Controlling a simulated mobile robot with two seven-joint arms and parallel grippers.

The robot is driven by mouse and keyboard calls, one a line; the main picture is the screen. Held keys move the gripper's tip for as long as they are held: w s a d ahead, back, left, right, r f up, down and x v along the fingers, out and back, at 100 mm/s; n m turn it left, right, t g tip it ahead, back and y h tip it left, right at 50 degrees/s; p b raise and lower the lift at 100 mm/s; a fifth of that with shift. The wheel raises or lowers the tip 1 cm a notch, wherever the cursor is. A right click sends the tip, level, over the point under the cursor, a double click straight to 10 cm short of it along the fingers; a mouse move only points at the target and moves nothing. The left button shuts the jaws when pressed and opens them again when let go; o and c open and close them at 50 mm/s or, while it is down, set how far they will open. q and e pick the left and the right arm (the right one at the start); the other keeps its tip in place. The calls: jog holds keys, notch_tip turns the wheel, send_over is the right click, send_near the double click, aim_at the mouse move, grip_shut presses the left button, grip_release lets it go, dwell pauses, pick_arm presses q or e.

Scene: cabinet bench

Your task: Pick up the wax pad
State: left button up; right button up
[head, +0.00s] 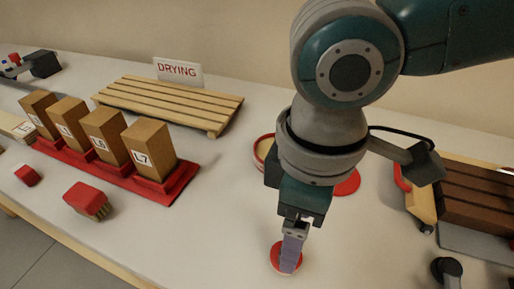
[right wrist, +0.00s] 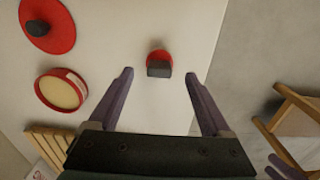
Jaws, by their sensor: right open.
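The wax pad, which I take to be the small red round piece with a dark block-like grip (right wrist: 159,62), lies on the bench. In the head view its red disc (head: 278,262) shows below my right gripper (head: 291,262), whose finger hides part of it. In the right wrist view my right gripper (right wrist: 159,75) is open and empty. The pad shows midway between its fingertips and slightly beyond them, touching neither. At the lower right corner of that view, purple finger-like parts look like my left gripper (right wrist: 283,168); its opening cannot be told.
A slatted drying rack (head: 170,100), boxes on a red tray (head: 180,185) and a red brush (head: 85,198) stand left. A dark slatted block (head: 475,195) stands right.

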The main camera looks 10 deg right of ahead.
aim_at(275, 252)
jog(key=f, duration=0.5)
jog(key=shift+w+a+f, duration=0.2)
jog(key=shift+a+f, duration=0.05)
jog(key=shift+a, duration=0.05)
grip_shut()
dwell(0.4)
